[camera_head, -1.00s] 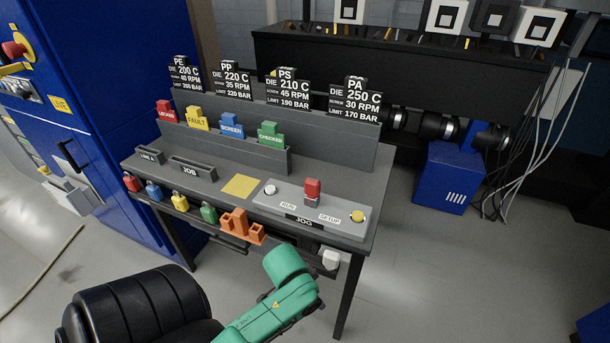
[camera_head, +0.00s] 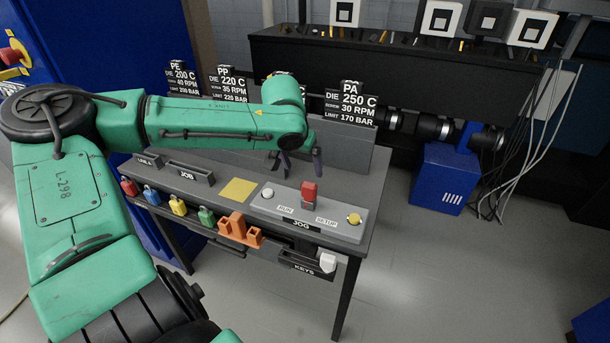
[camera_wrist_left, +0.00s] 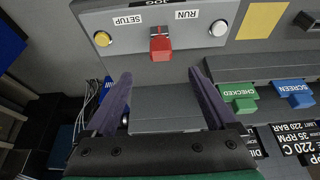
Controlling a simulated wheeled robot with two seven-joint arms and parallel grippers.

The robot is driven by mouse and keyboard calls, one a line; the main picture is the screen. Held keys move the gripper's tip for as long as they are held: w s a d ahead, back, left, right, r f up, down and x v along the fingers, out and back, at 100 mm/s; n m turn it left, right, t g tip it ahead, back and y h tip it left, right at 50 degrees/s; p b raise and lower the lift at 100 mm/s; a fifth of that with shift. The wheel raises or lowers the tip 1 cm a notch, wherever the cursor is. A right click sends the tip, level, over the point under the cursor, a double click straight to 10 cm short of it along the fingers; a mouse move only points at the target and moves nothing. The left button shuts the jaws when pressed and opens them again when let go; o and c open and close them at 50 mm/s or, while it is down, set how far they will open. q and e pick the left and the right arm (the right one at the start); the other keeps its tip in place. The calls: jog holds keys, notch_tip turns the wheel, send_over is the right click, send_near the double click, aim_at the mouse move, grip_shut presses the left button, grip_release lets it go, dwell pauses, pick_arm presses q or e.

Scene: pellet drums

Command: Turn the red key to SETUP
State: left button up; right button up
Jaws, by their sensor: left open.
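The red key (camera_head: 309,190) stands upright in the grey JOG panel (camera_head: 345,228), between the RUN label (camera_head: 285,209) and the SETUP label (camera_head: 326,221). Which label it is turned to is hard to tell. In the left wrist view the red key (camera_wrist_left: 161,46) is above the gap between the fingers, with SETUP to its left and RUN to its right. My left gripper (camera_head: 301,166) is open and empty, pointing down just behind the key and apart from it. Its two dark fingers also show in the left wrist view (camera_wrist_left: 160,80). My right gripper is out of view.
A white button (camera_head: 268,192) and a yellow button (camera_head: 354,218) flank the key. Upright cards such as PA (camera_head: 351,103) stand behind. Coloured padlocks (camera_head: 177,206) and an orange holder (camera_head: 238,228) line the front edge. A yellow square (camera_head: 238,190) lies left.

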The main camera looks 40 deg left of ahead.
aim_at(309, 186)
pick_arm(q)
jog(key=x, duration=1.4)
jog(key=shift+a, duration=0.1)
jog(key=shift+s+r+b, duration=0.1)
jog(key=shift+b, duration=0.2)
grip_shut()
jog(key=shift+f+n+b, duration=0.25)
jog(key=shift+n+b, duration=0.05)
jog(key=shift+b, duration=0.3)
jog(key=shift+n+y+b, duration=0.5)
jog(key=shift+n+b, duration=0.4)
jog(key=shift+b, duration=0.05)
jog(key=shift+r+n+g+b, duration=0.1)
jog(key=shift+n+g+b, duration=0.3)
jog(key=shift+n+b, duration=0.15)
jog(key=shift+r+y, duration=0.15)
jog(key=shift+y, duration=0.15)
jog(key=shift+n, duration=0.25)
